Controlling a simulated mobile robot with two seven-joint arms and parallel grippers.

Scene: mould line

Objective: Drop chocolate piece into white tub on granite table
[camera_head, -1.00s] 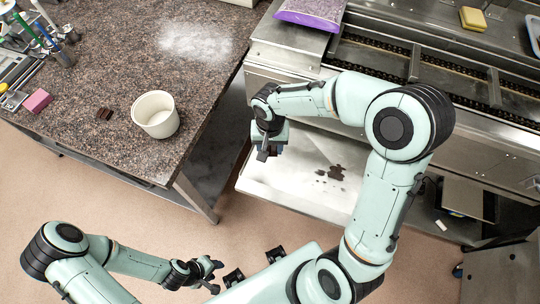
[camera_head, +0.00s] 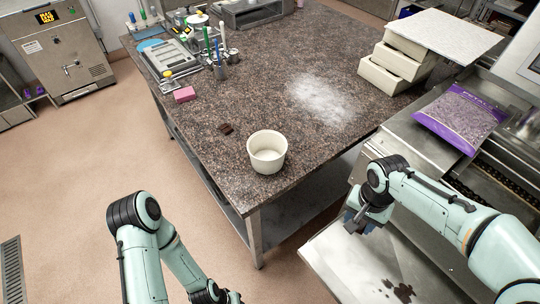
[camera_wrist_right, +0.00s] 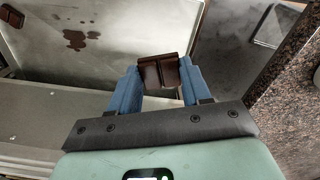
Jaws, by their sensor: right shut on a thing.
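The white tub (camera_head: 267,163) stands upright near the front corner of the granite table (camera_head: 250,100); its visible inside looks empty. My right gripper (camera_head: 366,222) is to the right of the tub, beyond the table edge and over a pale metal tray. In the right wrist view, its blue fingers (camera_wrist_right: 160,78) are shut on a dark brown chocolate piece (camera_wrist_right: 158,70), held apart from the tub. My left gripper (camera_head: 228,297) is cut off at the bottom edge, away from the table.
A pink block (camera_head: 185,94) and a holder with pens (camera_head: 220,70) are on the table's left. White powder (camera_head: 322,100) lies behind the tub. Stacked pale boxes (camera_head: 390,68) and a purple bag (camera_head: 456,115) are at right. Brown stains mark the metal tray (camera_head: 350,262).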

